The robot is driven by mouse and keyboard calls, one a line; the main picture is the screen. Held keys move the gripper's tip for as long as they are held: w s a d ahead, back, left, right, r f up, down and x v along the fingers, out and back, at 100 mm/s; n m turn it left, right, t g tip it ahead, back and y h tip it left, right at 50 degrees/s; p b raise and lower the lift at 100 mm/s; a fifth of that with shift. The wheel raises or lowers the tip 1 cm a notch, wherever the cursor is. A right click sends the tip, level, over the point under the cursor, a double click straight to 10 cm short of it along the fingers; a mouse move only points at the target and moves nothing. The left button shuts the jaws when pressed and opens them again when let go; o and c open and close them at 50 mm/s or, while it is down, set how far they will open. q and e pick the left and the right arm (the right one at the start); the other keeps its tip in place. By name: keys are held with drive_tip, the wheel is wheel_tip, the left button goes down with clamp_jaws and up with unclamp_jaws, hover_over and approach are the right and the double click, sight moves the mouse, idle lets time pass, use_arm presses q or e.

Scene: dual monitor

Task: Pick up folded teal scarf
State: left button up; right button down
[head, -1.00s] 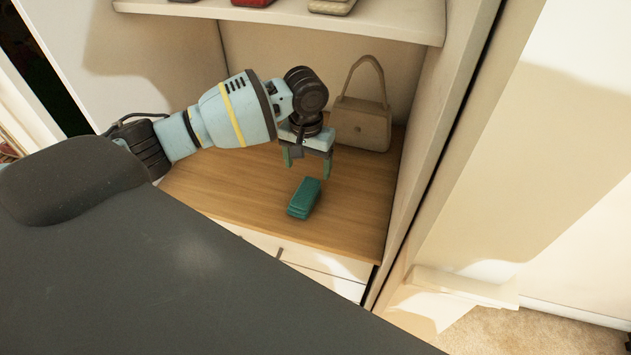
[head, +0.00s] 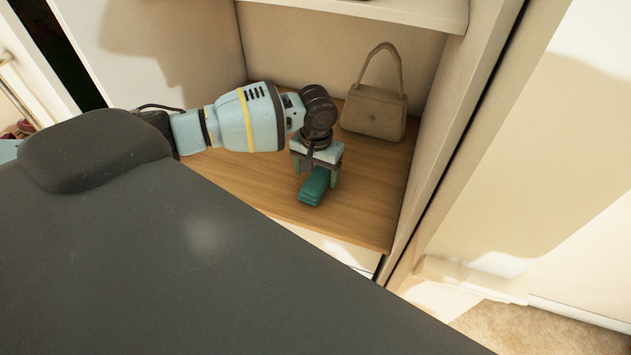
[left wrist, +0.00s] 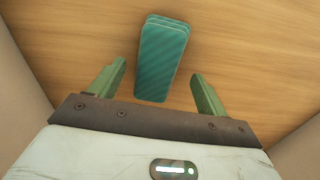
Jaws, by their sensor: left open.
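The folded teal scarf (head: 314,187) lies on the wooden shelf floor (head: 365,205) of the closet, directly below and in front of my left gripper (head: 316,172). In the left wrist view the scarf (left wrist: 162,58) is a narrow striped stack, tilted slightly. Its near end lies between the two green fingers of my left gripper (left wrist: 155,85), with a gap on both sides. The left gripper is open and empty. Part of the scarf is hidden by the gripper in the head view. My right gripper does not show.
A beige handbag (head: 374,112) stands at the back right of the wooden floor, close behind the gripper. A pale shelf (head: 400,10) is above. The closet's right side wall (head: 450,120) bounds the space. The wood right of the scarf is clear.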

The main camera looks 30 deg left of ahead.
use_arm(q)
drive_tip(key=shift+f, duration=0.65)
drive_tip(key=c, duration=1.1)
drive_tip(key=shift+r, duration=0.1)
drive_tip(key=shift+r, duration=0.35)
wheel_tip(320, 180, up, 3)
drive_tip(key=shift+s+a, duration=0.15)
drive_tip(key=s+a, duration=0.7)
drive_tip(key=s+a+r, duration=0.1)
drive_tip(key=s+a, duration=0.2)
drive_tip(key=s, duration=0.1)
drive_tip(key=shift+s+a+r+p, duration=0.1)
drive_tip(key=shift+s+a+p, duration=0.1)
drive_tip(key=shift+a+p, duration=0.15)
